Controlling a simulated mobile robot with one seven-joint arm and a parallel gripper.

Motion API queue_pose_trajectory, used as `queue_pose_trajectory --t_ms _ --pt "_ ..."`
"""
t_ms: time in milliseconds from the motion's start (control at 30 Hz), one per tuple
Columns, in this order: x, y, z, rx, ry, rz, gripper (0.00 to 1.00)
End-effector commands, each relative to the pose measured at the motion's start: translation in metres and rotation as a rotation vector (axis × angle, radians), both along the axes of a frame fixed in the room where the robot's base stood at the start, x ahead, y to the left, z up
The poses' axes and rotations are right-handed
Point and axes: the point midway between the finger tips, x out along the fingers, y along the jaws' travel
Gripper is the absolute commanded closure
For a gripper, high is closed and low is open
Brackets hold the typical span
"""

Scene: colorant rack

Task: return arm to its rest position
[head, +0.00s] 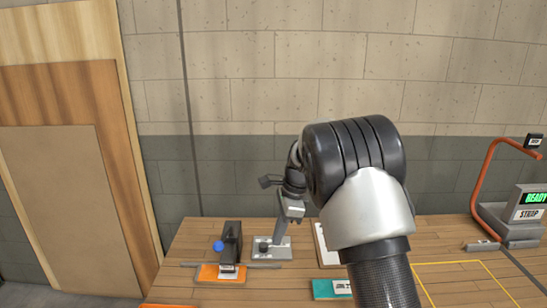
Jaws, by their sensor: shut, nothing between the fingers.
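My arm (358,205) rises from the lower right, bent at a large black joint with a silver collar, in front of the bench's middle. A dark jointed part (292,182) with a short stub to the left shows just left of the joint.
The wooden bench (200,240) carries a grey post on a plate (285,246), a black block with a blue knob (231,244) on an orange plate, and a teal plate (322,289). A READY display unit (527,204) and an orange curved frame (485,175) stand right. Boards (60,180) lean left.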

Motion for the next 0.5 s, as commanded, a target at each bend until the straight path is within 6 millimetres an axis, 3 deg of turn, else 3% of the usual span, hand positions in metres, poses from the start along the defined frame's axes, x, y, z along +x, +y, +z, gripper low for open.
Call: queue_pose_trajectory --t_ms 33,200,400,500 --pt "-0.010 -0.010 0.032 0.001 -0.042 0.047 1.00" --pt "-0.059 -0.037 0.106 -0.033 -0.167 0.269 1.00" --pt "-0.130 -0.066 0.169 -0.112 -0.310 0.540 1.00" --pt "-0.168 -0.079 0.191 -0.169 -0.376 0.680 1.00"
